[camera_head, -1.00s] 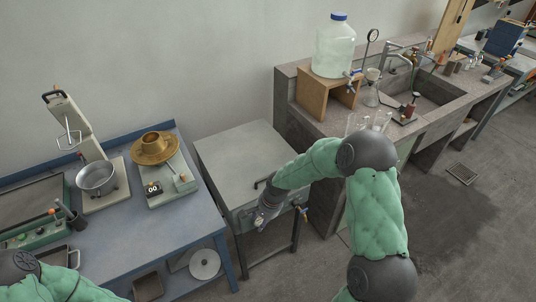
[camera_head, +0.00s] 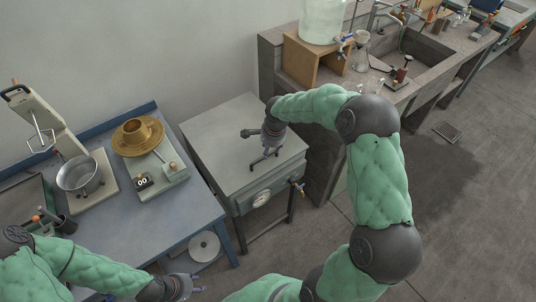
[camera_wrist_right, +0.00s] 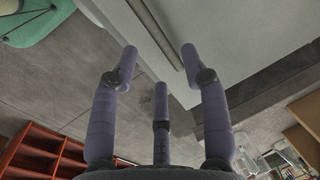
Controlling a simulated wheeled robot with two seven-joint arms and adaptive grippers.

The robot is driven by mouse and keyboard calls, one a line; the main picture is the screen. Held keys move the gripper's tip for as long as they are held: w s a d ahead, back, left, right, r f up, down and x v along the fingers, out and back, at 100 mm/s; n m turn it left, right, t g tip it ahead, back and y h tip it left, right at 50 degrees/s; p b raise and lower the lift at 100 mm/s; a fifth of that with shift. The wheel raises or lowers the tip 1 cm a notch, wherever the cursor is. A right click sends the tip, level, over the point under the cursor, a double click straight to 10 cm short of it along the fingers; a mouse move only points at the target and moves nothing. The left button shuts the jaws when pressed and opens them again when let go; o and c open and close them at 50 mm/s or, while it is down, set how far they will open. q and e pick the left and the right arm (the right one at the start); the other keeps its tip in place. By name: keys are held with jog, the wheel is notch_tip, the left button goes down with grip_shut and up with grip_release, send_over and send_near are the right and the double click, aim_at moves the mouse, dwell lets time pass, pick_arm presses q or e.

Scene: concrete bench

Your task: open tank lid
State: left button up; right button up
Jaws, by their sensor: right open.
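The tank is a grey box on dark legs, with a flat closed lid (camera_head: 215,130), a round gauge (camera_head: 261,198) and a blue-handled tap (camera_head: 298,188) on its front. My right gripper (camera_head: 264,160) is over the front part of the lid and hides part of it, including the lid's handle. In the right wrist view the right gripper's three fingers (camera_wrist_right: 160,60) are spread and empty, beside a pale panel edge that looks like the tank's. I cannot tell whether they touch it. My left gripper (camera_head: 190,288) is low at the bottom edge, away from the tank; its fingers are too small to judge.
A blue bench (camera_head: 130,215) with a scale, brass piece and steel pot stands left of the tank. A concrete sink counter (camera_head: 300,75) with a wooden stand (camera_head: 312,60) and water jug (camera_head: 322,20) stands close on the right. The floor in front is open.

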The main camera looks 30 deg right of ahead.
aim_at(268, 163)
jog(key=shift+w+f+b, duration=0.2)
jog(key=shift+f, duration=0.8)
jog(key=shift+w+f+b, duration=0.15)
jog(key=shift+f, duration=0.8)
grip_shut()
